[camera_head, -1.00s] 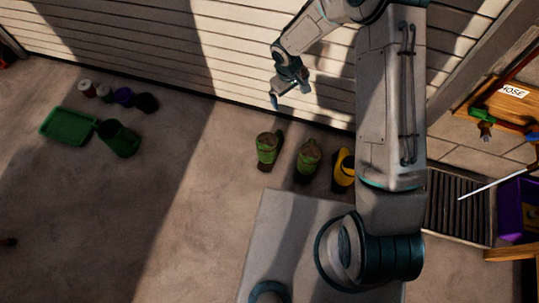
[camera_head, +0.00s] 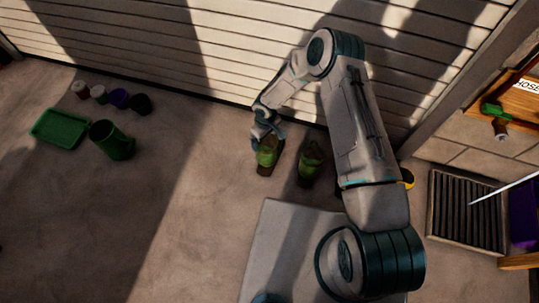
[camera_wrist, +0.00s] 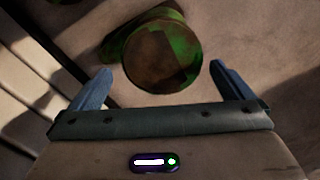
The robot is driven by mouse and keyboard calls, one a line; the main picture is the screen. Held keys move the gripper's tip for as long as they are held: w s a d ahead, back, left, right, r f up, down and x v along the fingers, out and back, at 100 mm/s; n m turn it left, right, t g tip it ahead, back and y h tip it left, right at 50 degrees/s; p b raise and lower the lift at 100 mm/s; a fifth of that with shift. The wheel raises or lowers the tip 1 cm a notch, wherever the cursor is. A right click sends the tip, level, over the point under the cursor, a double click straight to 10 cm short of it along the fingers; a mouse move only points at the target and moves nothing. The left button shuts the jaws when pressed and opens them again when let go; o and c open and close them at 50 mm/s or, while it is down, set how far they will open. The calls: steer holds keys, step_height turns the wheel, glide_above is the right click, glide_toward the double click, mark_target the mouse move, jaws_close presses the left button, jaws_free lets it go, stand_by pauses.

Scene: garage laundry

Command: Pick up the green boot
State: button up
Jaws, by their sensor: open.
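Two green boots stand on the floor by the slatted wall. My gripper (camera_head: 266,133) is at the top of the left green boot (camera_head: 268,154) in the head view. The right green boot (camera_head: 311,160) stands just beside it, in shadow. In the wrist view, my gripper (camera_wrist: 160,88) is open, with a blue finger on each side. The round brown top of the green boot (camera_wrist: 163,58) lies ahead of and between the fingers. I see no finger touching it.
A yellow boot (camera_head: 407,179) is mostly hidden behind my arm. A green tray (camera_head: 59,128), a green bucket (camera_head: 112,140) and several small pots lie at the left. A slatted grate (camera_head: 463,212) is at the right. The floor left of the boots is clear.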

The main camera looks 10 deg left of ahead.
mark_target(264, 143)
steer(key=f, duration=0.2)
steer(key=f+b, duration=0.2)
steer(key=f, duration=0.1)
steer(key=shift+a+f, duration=0.35)
steer(key=shift+a, duration=0.05)
steer(key=shift+w+r, duration=0.1)
steer(key=c, duration=1.9)
